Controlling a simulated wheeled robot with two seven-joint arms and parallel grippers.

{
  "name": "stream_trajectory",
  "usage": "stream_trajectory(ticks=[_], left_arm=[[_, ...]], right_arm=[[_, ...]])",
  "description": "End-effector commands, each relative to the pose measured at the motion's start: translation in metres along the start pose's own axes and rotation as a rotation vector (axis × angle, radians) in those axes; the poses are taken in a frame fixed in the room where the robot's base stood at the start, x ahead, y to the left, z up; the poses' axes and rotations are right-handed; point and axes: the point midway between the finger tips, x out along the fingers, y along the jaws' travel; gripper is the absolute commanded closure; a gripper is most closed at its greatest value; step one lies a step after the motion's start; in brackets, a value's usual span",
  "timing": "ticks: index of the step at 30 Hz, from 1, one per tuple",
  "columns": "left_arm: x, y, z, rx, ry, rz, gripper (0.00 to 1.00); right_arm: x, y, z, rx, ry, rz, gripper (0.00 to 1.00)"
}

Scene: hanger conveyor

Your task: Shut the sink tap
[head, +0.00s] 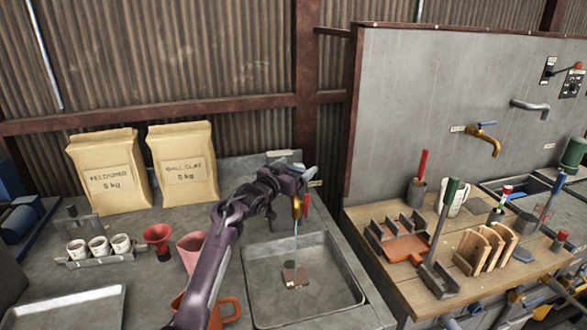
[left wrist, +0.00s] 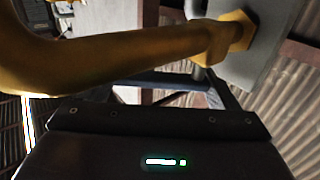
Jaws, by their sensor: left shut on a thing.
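The sink tap (head: 296,206) is brass-yellow and stands at the back of the grey sink (head: 258,298). A thin stream of water (head: 295,245) runs from its spout into the basin. My left gripper (head: 297,172) is at the top of the tap, shut on its blue lever, which is mostly hidden in the head view. In the left wrist view the tap's brass body (left wrist: 130,58) crosses close to the camera, with the blue lever (left wrist: 160,80) below it. The fingertips are hard to make out there. My right gripper is not in view.
A small brown block (head: 295,277) lies in the sink under the stream. A pink jug (head: 190,250) and an orange mug (head: 228,312) stand left of the sink, near my left arm. A wooden workbench (head: 405,285) with racks and tools stands to the right.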

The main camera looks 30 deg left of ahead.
Motion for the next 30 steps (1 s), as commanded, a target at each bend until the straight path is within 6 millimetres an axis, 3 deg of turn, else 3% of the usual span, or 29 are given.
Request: stream_trajectory(ticks=[9, 21, 22, 26, 30], left_arm=[[0.0070, 0.0003, -0.0006, 0.001, 0.003, -0.204, 0.57], [0.0071, -0.0011, -0.0012, 0.002, 0.001, -0.233, 0.57], [0.0071, -0.0012, -0.0012, 0.002, 0.001, -0.233, 0.15], [0.0071, -0.0012, -0.0012, 0.001, 0.001, -0.233, 0.00], [0.0071, -0.0011, -0.0010, 0.001, 0.001, -0.232, 0.00]], right_arm=[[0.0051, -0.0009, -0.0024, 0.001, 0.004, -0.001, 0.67], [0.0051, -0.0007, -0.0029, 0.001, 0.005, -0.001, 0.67], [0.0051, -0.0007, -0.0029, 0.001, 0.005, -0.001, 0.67], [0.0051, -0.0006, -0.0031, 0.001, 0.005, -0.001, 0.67], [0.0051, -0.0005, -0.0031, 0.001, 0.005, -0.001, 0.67]])
